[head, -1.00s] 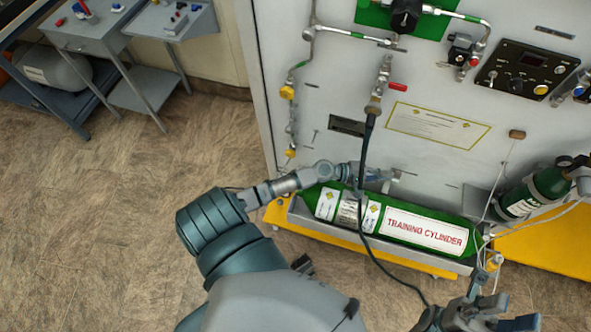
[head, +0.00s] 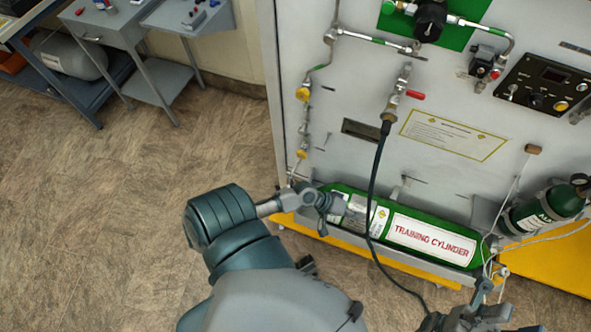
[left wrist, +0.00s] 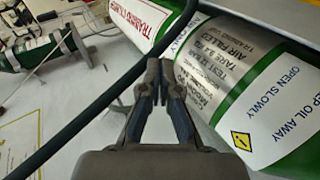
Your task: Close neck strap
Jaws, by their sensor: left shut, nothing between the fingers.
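The green training cylinder (head: 432,235) lies in a cradle at the foot of the panel; its printed labels also show in the left wrist view (left wrist: 220,62). I cannot make out the neck strap; the cylinder's left end is partly hidden behind my left gripper (head: 323,228). That gripper is shut and empty. In the left wrist view its fingertips (left wrist: 163,72) meet in front of the cylinder's silver label; I cannot tell whether they touch it. My right gripper (head: 490,308) is at the bottom right, partly cut off, with its fingers apart and nothing seen in them.
A black hose (head: 372,190) hangs from the panel valve across the cylinder and crosses the left wrist view close to the fingers. The floor (head: 110,220) at left is clear.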

